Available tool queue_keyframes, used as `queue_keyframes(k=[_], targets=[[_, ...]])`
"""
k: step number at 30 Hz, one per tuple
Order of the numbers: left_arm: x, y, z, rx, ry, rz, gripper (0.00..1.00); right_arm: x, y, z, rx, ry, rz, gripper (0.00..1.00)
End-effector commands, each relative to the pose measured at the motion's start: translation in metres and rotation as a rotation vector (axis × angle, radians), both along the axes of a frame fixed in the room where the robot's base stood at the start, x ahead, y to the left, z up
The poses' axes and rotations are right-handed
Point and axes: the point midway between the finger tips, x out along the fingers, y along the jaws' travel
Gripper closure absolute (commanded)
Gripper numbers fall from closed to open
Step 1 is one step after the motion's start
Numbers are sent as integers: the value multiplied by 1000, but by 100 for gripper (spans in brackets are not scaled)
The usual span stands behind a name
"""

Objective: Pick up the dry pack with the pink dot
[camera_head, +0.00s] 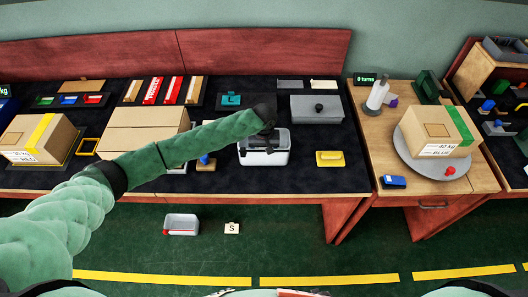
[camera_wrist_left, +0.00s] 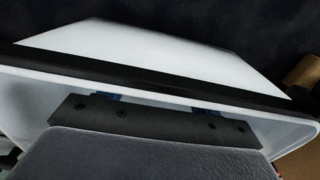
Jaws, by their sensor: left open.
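My left gripper (camera_head: 268,139) comes in from the left and is at a white box with a dark rim (camera_head: 265,158) on the dark bench top, hiding part of it. In the left wrist view the white box (camera_wrist_left: 140,50) and its black edge fill most of the picture. My left gripper's grey part shows large at the bottom, in front of the box. The gripper is open; whether it touches the box I cannot tell. I cannot make out a dry pack with a pink dot in either view. My right gripper is not in view.
A yellow block (camera_head: 330,158) lies right of the white box, with a grey case (camera_head: 317,108) behind it. A large cardboard box (camera_head: 143,130) stands left. A white tray (camera_head: 181,225) lies on the floor.

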Motion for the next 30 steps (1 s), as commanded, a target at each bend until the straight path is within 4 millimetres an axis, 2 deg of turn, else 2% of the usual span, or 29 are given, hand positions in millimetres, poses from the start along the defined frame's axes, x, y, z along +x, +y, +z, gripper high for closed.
queue_keyframes(k=[8, 15, 25, 28, 30], targets=[[0, 0, -2, 0, 0, 0, 38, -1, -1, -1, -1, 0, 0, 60], [0, 0, -2, 0, 0, 0, 84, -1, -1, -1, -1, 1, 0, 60], [0, 0, 1, -1, -1, 0, 84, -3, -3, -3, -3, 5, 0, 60], [1, -1, 10, -2, -2, 1, 84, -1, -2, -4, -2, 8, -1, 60], [0, -1, 19, -2, -2, 0, 84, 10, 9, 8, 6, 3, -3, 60]])
